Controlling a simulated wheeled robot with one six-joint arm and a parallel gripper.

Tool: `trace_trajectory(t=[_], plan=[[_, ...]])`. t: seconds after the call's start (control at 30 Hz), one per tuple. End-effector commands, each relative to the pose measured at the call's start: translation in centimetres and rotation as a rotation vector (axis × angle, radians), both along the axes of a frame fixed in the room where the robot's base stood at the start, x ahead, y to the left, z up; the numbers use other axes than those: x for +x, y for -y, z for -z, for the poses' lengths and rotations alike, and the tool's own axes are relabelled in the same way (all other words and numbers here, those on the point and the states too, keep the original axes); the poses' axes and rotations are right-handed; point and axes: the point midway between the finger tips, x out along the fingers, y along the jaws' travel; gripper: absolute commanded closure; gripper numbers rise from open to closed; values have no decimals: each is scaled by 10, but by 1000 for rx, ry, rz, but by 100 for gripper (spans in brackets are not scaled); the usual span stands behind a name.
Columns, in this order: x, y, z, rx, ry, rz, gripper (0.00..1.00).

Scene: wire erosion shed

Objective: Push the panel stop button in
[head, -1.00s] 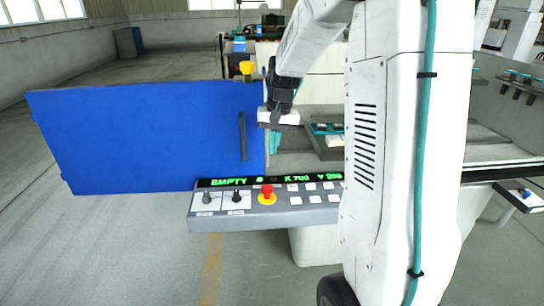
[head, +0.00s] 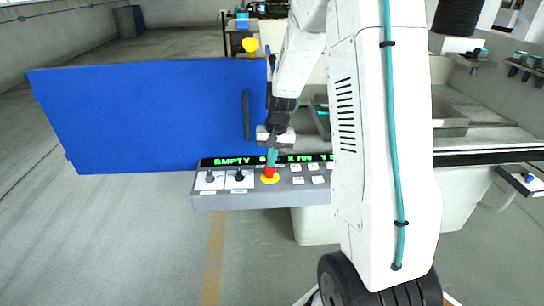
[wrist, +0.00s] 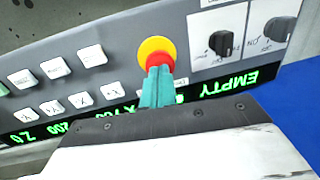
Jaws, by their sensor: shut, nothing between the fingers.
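The red stop button (head: 269,172) sits on a yellow ring (head: 270,180) on the grey control panel (head: 240,202). In the wrist view the red button (wrist: 156,57) shows upside down at the top middle, with the yellow ring around it. My gripper (head: 271,158) is shut and empty, its teal fingers pointing down at the button. In the wrist view the fingertips (wrist: 158,72) overlap the button's near edge. I cannot tell whether they touch it. The fingers hide part of the button and of the display behind.
Two black rotary knobs (head: 239,175) sit left of the button, and several white keys (head: 297,180) sit right of it. A green-lettered display (head: 235,161) runs along the panel's back. A large blue door (head: 150,115) stands behind on the left.

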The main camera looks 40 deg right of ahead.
Motion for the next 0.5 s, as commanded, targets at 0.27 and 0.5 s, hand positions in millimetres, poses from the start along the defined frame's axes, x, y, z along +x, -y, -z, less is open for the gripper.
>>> trace_trajectory(t=[0.27,0.5], plan=[[0,-1,16,1,-4,-1,100],[-2,-2,26,2,-6,-1,100]])
